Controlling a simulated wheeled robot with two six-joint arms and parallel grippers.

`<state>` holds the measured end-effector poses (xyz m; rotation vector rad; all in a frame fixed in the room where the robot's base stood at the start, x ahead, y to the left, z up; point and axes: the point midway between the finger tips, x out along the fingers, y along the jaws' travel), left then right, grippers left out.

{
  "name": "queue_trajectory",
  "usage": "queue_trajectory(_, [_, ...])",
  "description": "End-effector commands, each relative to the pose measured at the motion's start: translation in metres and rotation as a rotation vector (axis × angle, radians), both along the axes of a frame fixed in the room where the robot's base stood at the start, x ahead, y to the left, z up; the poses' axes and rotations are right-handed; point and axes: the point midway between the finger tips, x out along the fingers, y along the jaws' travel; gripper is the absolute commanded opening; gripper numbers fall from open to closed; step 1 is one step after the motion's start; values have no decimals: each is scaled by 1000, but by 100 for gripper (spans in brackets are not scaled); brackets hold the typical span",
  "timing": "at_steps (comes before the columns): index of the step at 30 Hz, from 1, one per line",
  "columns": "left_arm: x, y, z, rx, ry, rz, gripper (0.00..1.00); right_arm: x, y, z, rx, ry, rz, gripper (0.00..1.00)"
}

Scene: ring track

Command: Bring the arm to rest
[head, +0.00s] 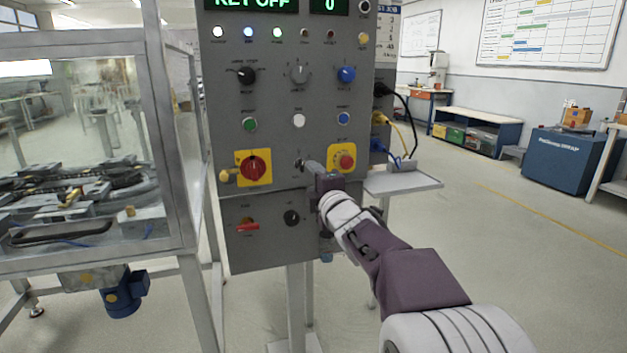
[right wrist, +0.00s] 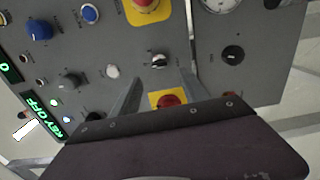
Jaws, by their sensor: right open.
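My right arm (head: 425,280) reaches in from the lower right toward the grey control panel (head: 275,215). My right gripper (head: 309,166) is at the panel's lower middle, in front of a small black key switch (head: 299,164). In the right wrist view the gripper (right wrist: 160,78) has its two fingers apart, with the black switch (right wrist: 158,61) seen just beyond and between the tips. Nothing is held. Whether the fingertips touch the panel, I cannot tell. The panel's display (head: 255,3) reads KEY OFF. My left gripper is not in view.
A red rotary switch (head: 254,167) on yellow is left of the gripper, a red button (head: 346,162) on yellow to its right. Plugged cables (head: 412,125) and a small shelf (head: 405,184) stick out at the panel's right. A glazed machine (head: 90,140) stands left. Floor at right is open.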

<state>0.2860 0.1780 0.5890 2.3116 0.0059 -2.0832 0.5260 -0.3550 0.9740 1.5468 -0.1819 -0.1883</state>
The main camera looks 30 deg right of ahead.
Motion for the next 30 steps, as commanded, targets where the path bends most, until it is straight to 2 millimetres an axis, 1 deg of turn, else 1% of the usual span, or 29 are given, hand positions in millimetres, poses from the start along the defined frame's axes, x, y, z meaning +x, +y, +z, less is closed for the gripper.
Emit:
queue_trajectory(13, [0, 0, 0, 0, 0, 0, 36, 0, 1, 0, 0, -1, 2, 53])
queue_trajectory(14, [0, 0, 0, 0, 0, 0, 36, 1, 4, 0, 0, -1, 8, 53])
queue_trajectory(15, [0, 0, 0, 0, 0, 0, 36, 5, 12, -1, 1, 1, 27, 53])
queue_trajectory(17, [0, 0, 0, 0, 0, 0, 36, 14, 38, -8, 7, 14, 83, 53])
queue_trajectory(18, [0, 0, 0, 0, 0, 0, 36, 21, 61, -23, 24, 42, 128, 53])
queue_trajectory(20, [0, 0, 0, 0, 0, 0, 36, 25, 95, -65, 90, 125, 180, 53])
queue_trajectory(21, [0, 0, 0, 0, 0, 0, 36, 21, 111, -99, 171, 204, 185, 53])
queue_trajectory(23, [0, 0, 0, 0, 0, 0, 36, 9, 130, -152, 319, 331, 158, 53])
queue_trajectory(24, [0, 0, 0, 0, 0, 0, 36, -4, 141, -186, 420, 417, 125, 53])
queue_trajectory(26, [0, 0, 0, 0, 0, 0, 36, -30, 152, -233, 571, 542, 49, 53])
queue_trajectory(27, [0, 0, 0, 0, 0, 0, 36, -49, 158, -261, 664, 621, -14, 53])
queue_trajectory(29, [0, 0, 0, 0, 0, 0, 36, -79, 165, -296, 791, 721, -120, 53])
queue_trajectory(30, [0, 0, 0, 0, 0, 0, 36, -99, 168, -315, 866, 777, -196, 53])
